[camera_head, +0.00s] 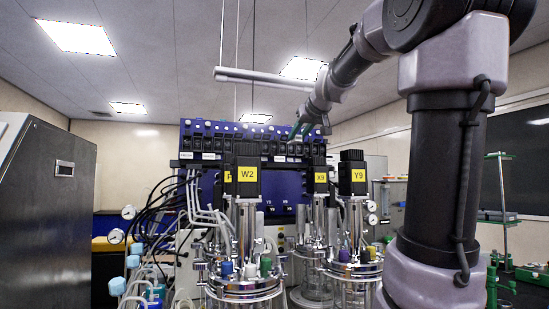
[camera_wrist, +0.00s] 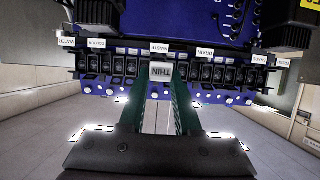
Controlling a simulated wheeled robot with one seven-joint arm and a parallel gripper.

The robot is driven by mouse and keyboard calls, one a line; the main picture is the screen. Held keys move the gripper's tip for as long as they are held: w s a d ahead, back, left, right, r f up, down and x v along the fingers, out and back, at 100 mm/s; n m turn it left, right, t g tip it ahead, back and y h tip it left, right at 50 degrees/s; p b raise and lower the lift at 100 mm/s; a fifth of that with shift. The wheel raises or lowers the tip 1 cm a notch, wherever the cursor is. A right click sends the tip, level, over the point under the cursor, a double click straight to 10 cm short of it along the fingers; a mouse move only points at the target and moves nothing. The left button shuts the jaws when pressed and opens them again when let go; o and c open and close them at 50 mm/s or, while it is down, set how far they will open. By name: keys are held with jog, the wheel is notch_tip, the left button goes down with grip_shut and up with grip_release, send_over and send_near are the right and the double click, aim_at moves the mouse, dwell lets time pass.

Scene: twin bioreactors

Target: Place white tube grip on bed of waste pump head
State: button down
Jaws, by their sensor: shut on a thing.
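My gripper (camera_head: 300,131) is raised in front of the row of pump heads (camera_head: 240,139) on the blue panel. The grip lies in front of the middle of the black pump row (camera_wrist: 120,68), just under a white label (camera_wrist: 160,48). I cannot tell whether it touches a pump bed. Several pump labels show, but I cannot read which one marks the waste pump. The head view does not clearly show the grip.
Bioreactor vessels with black motor tops W2 (camera_head: 246,178) and Y9 (camera_head: 352,175) stand below my arm. Tubes and gauges (camera_head: 128,212) crowd the left side. A steel cabinet (camera_head: 40,200) stands at far left. A green stand (camera_head: 500,200) is at right.

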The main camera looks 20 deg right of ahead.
jog(key=w, duration=1.8)
jog(key=shift+w+f, duration=0.1)
jog(key=shift+w, duration=0.2)
jog(key=shift+s+d+f, duration=0.1)
jog(key=shift+s+f, duration=0.1)
jog(key=shift+f, duration=0.5)
jog(key=c, duration=0.6)
grip_release()
jog(key=shift+f, duration=0.1)
